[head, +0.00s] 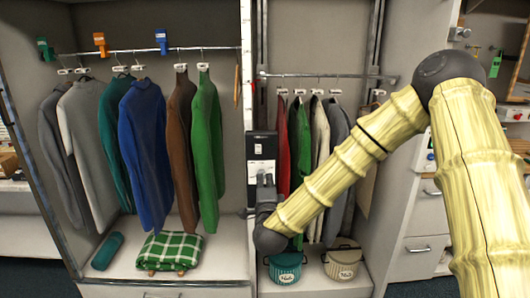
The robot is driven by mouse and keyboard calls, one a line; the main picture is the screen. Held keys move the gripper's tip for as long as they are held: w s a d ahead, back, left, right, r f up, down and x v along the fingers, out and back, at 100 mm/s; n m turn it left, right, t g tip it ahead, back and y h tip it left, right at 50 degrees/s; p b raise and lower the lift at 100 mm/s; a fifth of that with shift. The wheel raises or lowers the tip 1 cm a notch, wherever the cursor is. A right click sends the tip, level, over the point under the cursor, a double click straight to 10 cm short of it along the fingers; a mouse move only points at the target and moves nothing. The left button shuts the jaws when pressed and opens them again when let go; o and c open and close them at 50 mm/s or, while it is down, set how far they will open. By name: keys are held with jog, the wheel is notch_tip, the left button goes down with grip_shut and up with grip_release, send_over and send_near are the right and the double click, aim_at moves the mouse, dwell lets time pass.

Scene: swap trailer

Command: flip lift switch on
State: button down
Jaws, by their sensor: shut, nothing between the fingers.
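A dark control box (259,142), which may carry the lift switch, is mounted on the divider between the two wardrobe bays. It has a small light mark near its top and a pale label lower down. The switch lever itself is too small to tell. My gripper (266,180) is shut and empty, just in front of the lower part of the box and overlapping it in the head view. I cannot tell whether it touches the box. My wrist and arm hide part of the right bay.
Several garments hang on a rail (160,50) in the left bay, above a green checked blanket (170,251) and a teal roll (107,250). More garments hang behind my arm, above a teal pot (285,267) and a beige pot (342,263). Drawers (418,247) stand at right.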

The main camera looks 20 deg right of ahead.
aim_at(258, 149)
jog(key=shift+w+d+r+m+h, duration=0.1)
jog(key=shift+d+r+m+h, duration=0.15)
jog(key=shift+r, duration=0.3)
jog(key=shift+w+d+r+m+h, duration=0.15)
jog(key=shift+r+m, duration=0.1)
jog(key=shift+r, duration=0.25)
jog(key=p+x, duration=0.4)
jog(key=x, duration=1)
jog(key=shift+r, duration=0.15)
